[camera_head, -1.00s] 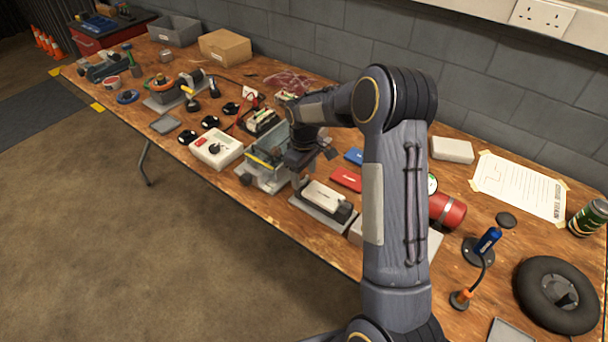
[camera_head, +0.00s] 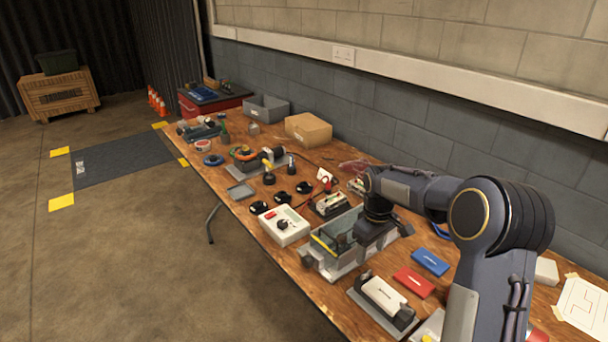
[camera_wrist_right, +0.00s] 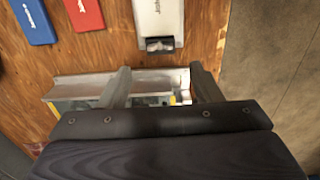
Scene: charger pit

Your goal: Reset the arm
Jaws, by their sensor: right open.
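My right arm comes in from the lower right of the head view. The bin's metal rim (camera_wrist_right: 70,90) shows behind and below the fingers, and the gripper body hides much of the bin. My left gripper is in neither view.
A white pack in a grey cradle (camera_head: 386,297) stands just in front of the bin. A red case (camera_head: 414,282) and a blue case (camera_head: 430,262) lie to the right. A white box with a dial (camera_head: 284,226) is to the left.

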